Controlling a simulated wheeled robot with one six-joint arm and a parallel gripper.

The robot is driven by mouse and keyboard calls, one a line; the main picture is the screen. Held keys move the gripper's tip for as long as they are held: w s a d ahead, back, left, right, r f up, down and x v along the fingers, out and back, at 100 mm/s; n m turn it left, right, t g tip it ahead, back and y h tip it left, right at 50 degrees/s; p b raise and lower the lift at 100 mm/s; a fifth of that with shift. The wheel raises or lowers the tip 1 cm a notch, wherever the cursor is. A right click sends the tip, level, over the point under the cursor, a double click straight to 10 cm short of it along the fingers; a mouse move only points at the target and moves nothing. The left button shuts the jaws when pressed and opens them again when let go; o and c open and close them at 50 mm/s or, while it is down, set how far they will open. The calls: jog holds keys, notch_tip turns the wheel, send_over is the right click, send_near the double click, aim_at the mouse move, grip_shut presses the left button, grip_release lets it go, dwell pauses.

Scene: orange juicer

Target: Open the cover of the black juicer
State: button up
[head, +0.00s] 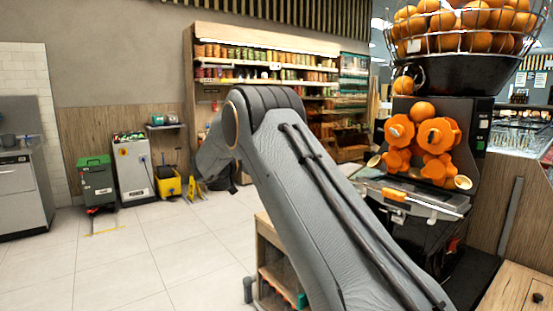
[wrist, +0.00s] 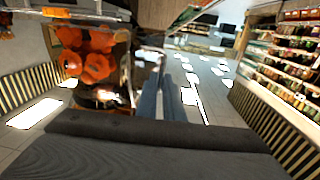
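The black juicer (head: 485,112) stands at the right in the head view, with orange squeezing drums (head: 437,136) on its front and a wire basket of oranges (head: 470,30) on top. It also shows in the wrist view as a blurred black-framed box (wrist: 132,72) with orange drums (wrist: 95,65) inside, at the upper left. I cannot make out clearly where its cover sits or whether it is shut. My arm rises across the middle of the head view and bends down to the left, away from the juicer. My gripper's fingers cannot be made out in either view.
A metal tray (head: 440,207) with an orange-handled tool juts out below the drums. A wooden counter (head: 515,290) is at the lower right. Stocked shelves (head: 265,75), a green bin (head: 96,180) and a yellow bucket (head: 168,184) stand behind. The tiled floor at left is clear.

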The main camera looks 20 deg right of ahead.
jog(key=o, duration=0.4)
jog(key=shift+d, duration=0.2)
jog(key=shift+c, duration=0.2)
jog(key=shift+a, duration=0.35)
jog(key=b+v, duration=0.2)
jog(key=v, duration=0.5)
jog(key=shift+s+a, duration=0.1)
jog(key=shift+a, duration=0.3)
